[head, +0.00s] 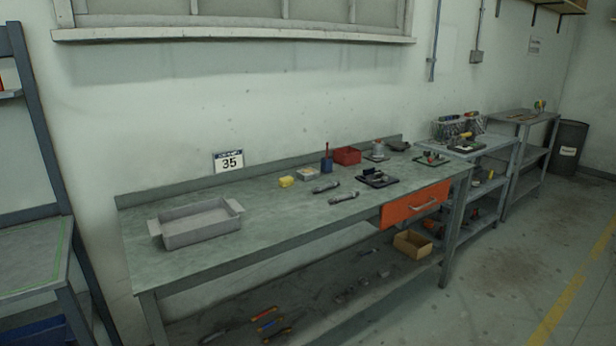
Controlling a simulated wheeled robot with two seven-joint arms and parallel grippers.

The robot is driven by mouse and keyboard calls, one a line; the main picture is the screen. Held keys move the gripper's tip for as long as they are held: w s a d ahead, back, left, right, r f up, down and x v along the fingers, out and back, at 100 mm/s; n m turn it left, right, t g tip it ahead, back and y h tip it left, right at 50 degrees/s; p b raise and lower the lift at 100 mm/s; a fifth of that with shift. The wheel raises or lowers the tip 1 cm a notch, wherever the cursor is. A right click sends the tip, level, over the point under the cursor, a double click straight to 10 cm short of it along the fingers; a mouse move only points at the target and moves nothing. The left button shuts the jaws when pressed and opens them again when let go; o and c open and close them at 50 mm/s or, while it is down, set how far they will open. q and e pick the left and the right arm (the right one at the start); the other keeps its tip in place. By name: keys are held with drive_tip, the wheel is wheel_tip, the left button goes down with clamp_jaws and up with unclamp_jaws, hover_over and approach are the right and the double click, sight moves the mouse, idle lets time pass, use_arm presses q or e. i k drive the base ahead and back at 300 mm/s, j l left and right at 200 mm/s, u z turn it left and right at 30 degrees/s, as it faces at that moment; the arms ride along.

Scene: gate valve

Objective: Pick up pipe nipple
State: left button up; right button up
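Two short grey cylindrical pieces lie on the long workbench (265,215), near its middle. The farther one is a darker piece (326,187); the nearer one is a lighter piece (343,197) close to the front edge. Either may be the pipe nipple; they are too small to tell which. Neither of my grippers shows in the head view.
A grey open tray (200,238) stands on the left of the bench. A yellow block (287,182), red bin (347,155) and dark fixture (377,179) are near the pieces. An orange drawer (415,204) hangs under the front edge. Bench space beside the tray is clear.

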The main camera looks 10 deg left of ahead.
sight(352, 195)
drive_tip(key=i+l, duration=0.15)
drive_tip(key=i, duration=0.3)
drive_tip(key=i+l+u, duration=0.1)
drive_tip(key=i, duration=0.3)
drive_tip(key=i+l, duration=0.25)
drive_tip(key=i, duration=0.15)
